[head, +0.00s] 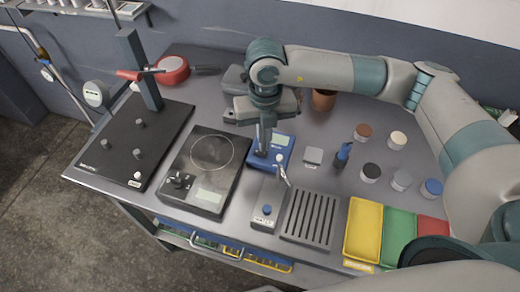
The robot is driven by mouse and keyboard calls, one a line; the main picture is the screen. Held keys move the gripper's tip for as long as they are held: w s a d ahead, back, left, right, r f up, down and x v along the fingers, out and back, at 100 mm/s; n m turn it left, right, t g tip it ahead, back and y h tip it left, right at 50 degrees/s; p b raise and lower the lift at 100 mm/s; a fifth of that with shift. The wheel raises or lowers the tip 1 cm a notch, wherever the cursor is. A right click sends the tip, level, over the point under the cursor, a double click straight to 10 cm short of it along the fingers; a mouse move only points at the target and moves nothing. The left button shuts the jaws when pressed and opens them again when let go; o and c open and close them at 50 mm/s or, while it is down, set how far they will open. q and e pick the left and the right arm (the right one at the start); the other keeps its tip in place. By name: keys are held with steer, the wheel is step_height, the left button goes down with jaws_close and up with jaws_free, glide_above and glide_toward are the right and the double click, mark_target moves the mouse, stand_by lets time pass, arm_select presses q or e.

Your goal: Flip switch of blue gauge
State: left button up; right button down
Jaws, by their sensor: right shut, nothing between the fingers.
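The blue gauge (281,148) is a small blue box with a pale display, standing near the middle of the bench. My right gripper (264,152) points down over its left side, fingers closed and empty. The fingertips look to be at or just above the gauge's top face; I cannot tell whether they touch it. The switch is not visible, as the gripper covers that part of the gauge. My left gripper is not in view.
A stand (139,70) rises at left.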

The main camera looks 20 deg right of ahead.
steer(key=shift+r+p, duration=0.85)
steer(key=shift+r, duration=1.65)
steer(key=shift+r, duration=0.1)
